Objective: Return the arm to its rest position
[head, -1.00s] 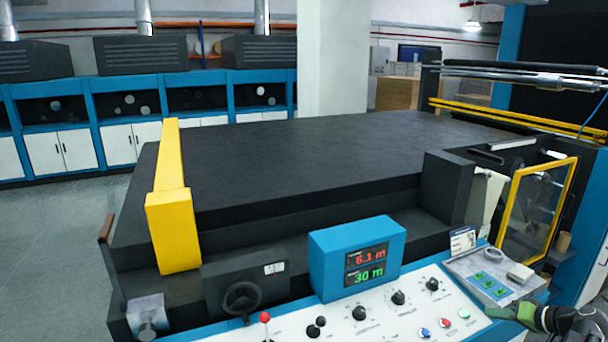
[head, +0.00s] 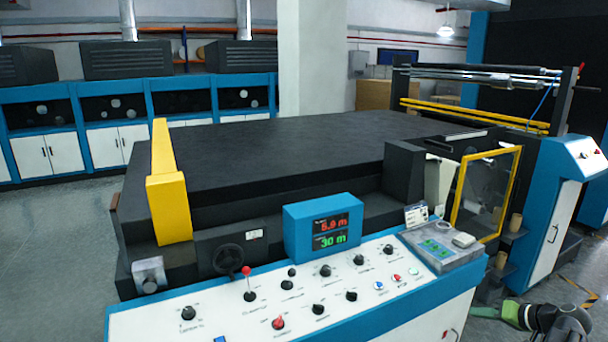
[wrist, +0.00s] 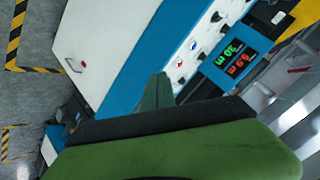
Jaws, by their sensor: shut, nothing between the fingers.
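My gripper (head: 514,314) shows at the lower right of the head view, a green tip on a dark wrist. It is over the floor, to the right of the white control panel (head: 385,313), apart from it in the picture. In the wrist view its green and dark fingers (wrist: 155,105) fill the lower middle, shut with nothing held. Behind them the panel's blue edge and the display (wrist: 237,57) show tilted. Much of my arm is out of view.
The machine's dark flat bed (head: 290,150) has a yellow guard (head: 168,190) at its left. The blue display box (head: 322,227) stands behind the knobs. A yellow-framed door (head: 487,190) and a blue-white cabinet (head: 560,205) stand at right. Open floor lies at left.

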